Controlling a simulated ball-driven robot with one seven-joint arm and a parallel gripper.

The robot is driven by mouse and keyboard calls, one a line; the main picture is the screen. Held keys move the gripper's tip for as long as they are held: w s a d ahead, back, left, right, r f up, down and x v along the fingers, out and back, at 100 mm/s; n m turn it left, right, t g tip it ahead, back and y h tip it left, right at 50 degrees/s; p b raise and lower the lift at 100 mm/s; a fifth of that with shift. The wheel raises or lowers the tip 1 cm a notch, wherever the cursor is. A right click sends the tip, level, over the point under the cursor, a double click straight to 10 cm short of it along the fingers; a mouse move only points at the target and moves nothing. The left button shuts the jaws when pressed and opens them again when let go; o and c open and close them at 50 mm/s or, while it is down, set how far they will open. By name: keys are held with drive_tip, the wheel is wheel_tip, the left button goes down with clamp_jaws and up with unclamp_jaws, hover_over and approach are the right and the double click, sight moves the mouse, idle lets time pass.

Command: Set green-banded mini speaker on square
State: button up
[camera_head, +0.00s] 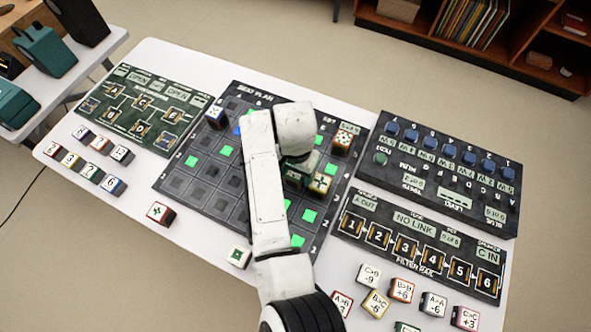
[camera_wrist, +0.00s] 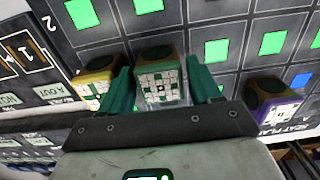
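In the wrist view, a small green-banded cube speaker (camera_wrist: 158,82) with a white patterned face is between the two green fingers of my gripper (camera_wrist: 160,88). The fingers are close to its sides; whether they press on it, and whether it rests on the board, I cannot tell. In the head view my arm hides most of this spot. The dark plan board (camera_head: 203,172) is a grid of squares, several lit green and one blue. Another white-topped cube with green edges (camera_head: 239,257) sits on the table in front of the board.
A yellow-banded cube (camera_wrist: 97,88) is close beside my left finger, and a purple-banded cube (camera_wrist: 270,98) is to the right. Control panels (camera_head: 440,170) flank the board. More cubes line the table's front.

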drive_tip(key=shift+o, duration=1.1)
wheel_tip(320, 180, up, 12)
drive_tip(key=shift+r+b, duration=0.15)
drive_tip(key=shift+b, duration=0.15)
